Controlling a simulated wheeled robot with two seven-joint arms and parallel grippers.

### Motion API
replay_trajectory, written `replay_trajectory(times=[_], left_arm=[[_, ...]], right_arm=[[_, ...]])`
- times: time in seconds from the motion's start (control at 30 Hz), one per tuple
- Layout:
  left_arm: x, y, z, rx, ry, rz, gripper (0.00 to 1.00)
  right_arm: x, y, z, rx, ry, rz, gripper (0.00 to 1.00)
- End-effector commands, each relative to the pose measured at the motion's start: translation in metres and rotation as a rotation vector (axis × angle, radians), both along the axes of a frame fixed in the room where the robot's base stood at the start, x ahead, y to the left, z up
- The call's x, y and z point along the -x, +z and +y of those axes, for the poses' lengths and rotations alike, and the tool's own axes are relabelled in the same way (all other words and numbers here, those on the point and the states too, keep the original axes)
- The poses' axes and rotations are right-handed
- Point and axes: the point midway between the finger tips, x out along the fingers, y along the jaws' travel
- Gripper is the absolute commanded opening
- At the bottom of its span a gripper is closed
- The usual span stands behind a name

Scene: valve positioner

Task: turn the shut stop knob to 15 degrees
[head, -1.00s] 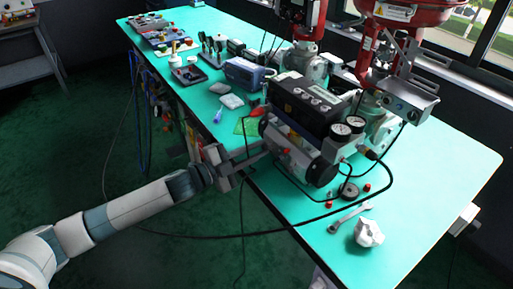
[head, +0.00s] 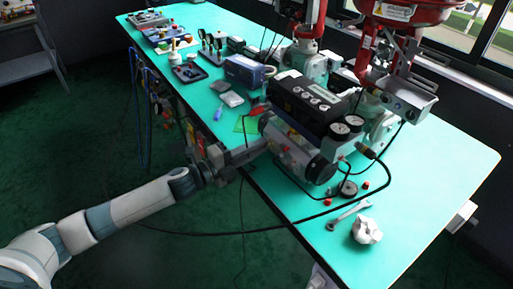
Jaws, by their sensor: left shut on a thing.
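The valve positioner (head: 303,103) has a black top housing with small knobs or buttons and a grey lower body (head: 300,160). It stands near the front edge of the green bench. My left gripper (head: 266,145) reaches in from the left, with its fingertips against the left side of the grey body. It is shut on a small part there, apparently the stop knob. The fingers hide that part, so its angle cannot be read. My right gripper is not in view.
A wrench (head: 348,214) and a white faceted part (head: 367,230) lie at the front right. The bench's right end (head: 450,160) is clear.

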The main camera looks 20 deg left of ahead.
Motion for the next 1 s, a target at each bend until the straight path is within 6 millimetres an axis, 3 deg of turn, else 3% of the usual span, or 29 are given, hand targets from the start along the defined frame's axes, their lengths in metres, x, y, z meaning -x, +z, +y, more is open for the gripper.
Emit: replay_trajectory(times=[0.27,0.3,0.37,0.77,1.0], left_arm=[[0.001,-0.003,0.000,-0.002,0.001,0.003,0.00],[0.001,-0.003,0.000,-0.002,0.001,0.004,0.21],[0.000,-0.002,0.000,-0.002,0.000,0.004,0.35],[0.002,-0.001,0.001,0.000,0.000,0.001,0.35],[0.016,-0.002,0.012,0.000,0.001,0.003,0.35]], right_arm=[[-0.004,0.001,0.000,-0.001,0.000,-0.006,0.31],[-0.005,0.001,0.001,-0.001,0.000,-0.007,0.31],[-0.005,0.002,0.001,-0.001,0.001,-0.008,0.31],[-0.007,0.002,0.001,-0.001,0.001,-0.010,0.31],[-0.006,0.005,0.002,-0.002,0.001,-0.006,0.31]])
